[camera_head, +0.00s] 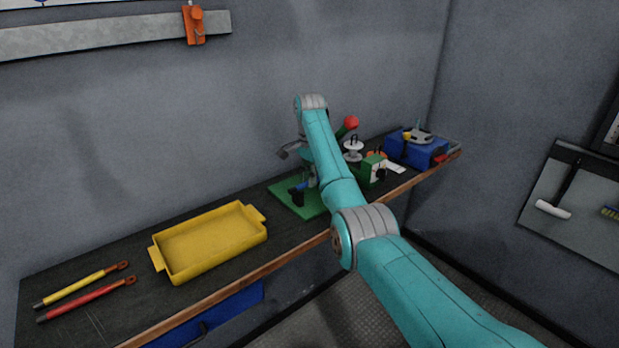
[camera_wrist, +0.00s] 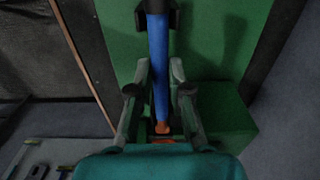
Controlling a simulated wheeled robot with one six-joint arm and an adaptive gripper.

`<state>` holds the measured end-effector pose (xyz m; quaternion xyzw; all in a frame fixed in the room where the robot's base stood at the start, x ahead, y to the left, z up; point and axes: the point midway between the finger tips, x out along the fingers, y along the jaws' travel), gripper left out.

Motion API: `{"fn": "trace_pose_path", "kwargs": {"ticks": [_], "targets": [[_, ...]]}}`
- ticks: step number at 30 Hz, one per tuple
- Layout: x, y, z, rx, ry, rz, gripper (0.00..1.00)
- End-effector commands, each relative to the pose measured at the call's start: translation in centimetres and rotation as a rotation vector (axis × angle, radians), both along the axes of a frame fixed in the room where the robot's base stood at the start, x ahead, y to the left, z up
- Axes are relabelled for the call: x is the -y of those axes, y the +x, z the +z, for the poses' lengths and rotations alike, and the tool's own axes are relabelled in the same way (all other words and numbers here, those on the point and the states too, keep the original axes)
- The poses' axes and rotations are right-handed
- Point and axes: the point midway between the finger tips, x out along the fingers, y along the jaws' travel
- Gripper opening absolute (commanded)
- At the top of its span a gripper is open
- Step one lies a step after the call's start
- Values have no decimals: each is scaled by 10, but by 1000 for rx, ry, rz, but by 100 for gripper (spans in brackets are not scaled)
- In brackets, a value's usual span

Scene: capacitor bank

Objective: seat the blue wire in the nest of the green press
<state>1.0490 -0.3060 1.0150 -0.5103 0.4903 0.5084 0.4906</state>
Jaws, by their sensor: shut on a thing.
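The blue wire (camera_wrist: 158,60) runs up the middle of the wrist view, with a copper-coloured tip (camera_wrist: 163,128) at its lower end. My gripper (camera_wrist: 160,72) is shut on it, one finger on each side. The wire's far end meets a black forked part (camera_wrist: 172,18) at the top edge; I cannot tell whether it lies down in it or above it. The green press has a flat green base (camera_head: 285,194), a black upright piece (camera_head: 297,197) and a red ball handle (camera_head: 351,122). In the head view, my arm hides part of the press; a little blue (camera_head: 303,185) shows there.
A yellow tray (camera_head: 210,243) stands left on the dark bench, with a yellow rod (camera_head: 80,287) and a red rod (camera_head: 85,299) further left. Right of my arm are a green block (camera_head: 371,170), a white spool-like part (camera_head: 353,150) and a blue box (camera_head: 415,152).

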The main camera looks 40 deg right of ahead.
Motion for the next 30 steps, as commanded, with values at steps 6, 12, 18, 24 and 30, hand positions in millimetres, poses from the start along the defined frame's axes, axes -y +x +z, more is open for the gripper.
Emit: {"fn": "trace_pose_path", "kwargs": {"ticks": [6, 12, 18, 24, 30], "targets": [[0, -1, -2, -3, 1, -1, 47], [0, 0, -1, -2, 1, -1, 47], [0, 0, 0, -1, 1, 0, 47], [-3, 2, 10, 1, 0, -3, 47], [1, 0, 28, -1, 0, -1, 47]]}}
